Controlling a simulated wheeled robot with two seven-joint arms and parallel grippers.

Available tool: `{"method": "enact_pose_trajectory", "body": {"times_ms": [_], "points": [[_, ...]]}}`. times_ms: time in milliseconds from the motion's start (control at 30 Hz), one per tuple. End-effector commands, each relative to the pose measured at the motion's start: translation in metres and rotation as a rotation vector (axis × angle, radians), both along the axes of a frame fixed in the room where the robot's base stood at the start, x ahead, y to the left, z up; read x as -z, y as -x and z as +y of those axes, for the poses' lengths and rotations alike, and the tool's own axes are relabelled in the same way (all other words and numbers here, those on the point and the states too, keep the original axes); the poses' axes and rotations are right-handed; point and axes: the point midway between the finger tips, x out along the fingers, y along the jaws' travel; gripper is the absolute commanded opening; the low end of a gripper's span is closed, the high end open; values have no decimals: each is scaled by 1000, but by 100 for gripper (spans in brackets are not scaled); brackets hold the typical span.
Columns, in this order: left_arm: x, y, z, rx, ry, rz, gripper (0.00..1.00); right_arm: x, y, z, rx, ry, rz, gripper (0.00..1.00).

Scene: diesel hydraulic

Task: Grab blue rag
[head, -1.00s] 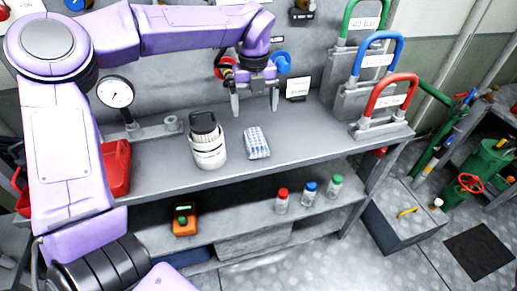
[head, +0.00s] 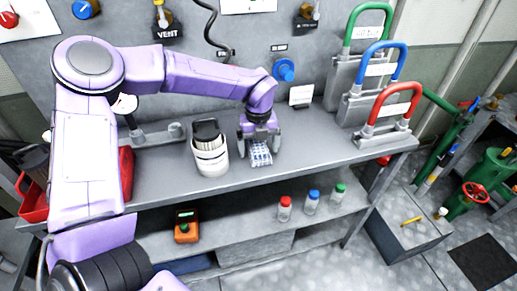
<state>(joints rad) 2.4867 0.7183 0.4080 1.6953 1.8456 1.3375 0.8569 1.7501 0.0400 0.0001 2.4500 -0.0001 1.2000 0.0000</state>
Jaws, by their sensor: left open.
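The blue rag (head: 260,153) is a blue-and-white checked, folded cloth on the grey bench top (head: 310,147), right of a white canister. My left gripper (head: 260,143) is directly over the rag, pointing down, with its fingers open on either side of the cloth's back part. The gripper hides that back part, and I cannot tell whether the fingers touch the cloth. My right gripper is not in the head view.
The white canister (head: 211,158) with a black top stands close left of the gripper. Several bottles and an orange device (head: 186,226) sit on the lower shelf.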

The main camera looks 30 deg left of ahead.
Motion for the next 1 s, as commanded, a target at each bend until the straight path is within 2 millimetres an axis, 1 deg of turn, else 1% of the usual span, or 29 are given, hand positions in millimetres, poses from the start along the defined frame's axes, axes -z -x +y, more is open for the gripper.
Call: {"method": "enact_pose_trajectory", "body": {"times_ms": [33,67,100,167,200,233,467,567,667,767,833,967,1000], "points": [[0,0,0,0,0,0,91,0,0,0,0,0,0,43],[0,0,0,0,0,0,82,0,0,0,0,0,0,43],[0,0,0,0,0,0,69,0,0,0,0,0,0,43],[0,0,0,0,0,0,49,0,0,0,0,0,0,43],[0,0,0,0,0,0,36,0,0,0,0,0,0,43],[0,0,0,0,0,0,34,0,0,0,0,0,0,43],[-1,0,0,0,-1,-1,34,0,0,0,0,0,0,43],[-5,-1,0,1,-1,-2,34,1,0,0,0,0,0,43],[-15,-1,0,1,-1,-4,34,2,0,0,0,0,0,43],[-35,0,0,0,1,-5,34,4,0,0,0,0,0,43],[-50,15,-5,4,1,-9,34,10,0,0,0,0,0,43],[-88,46,-15,3,1,-10,34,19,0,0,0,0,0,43],[-94,58,-19,4,1,-9,34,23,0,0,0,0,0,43]]}}
